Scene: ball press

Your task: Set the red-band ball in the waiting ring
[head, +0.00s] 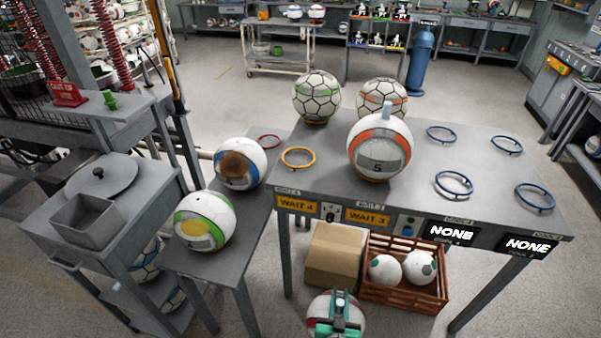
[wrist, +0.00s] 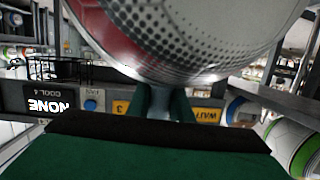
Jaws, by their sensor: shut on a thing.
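A white ball with a dark red patch and grey dots (wrist: 215,35) fills the top of the wrist view; it also shows at the bottom of the head view (head: 317,308). My green gripper (head: 340,322) is shut on it, in front of the grey table (head: 420,205) and apart from it. The gripper hides part of the ball. An empty orange ring (head: 298,157) lies on the table near the WAIT 4 label (head: 297,205). A white ball with an orange-red band (head: 379,146) sits behind the WAIT 3 label (head: 367,216).
Blue-band (head: 238,163) and green-band (head: 204,221) balls sit at left. Two patterned balls (head: 316,97) (head: 382,98) stand at the table's back. Empty blue rings (head: 454,184) lie at right. A cardboard box (head: 335,257) and ball crate (head: 402,293) stand below.

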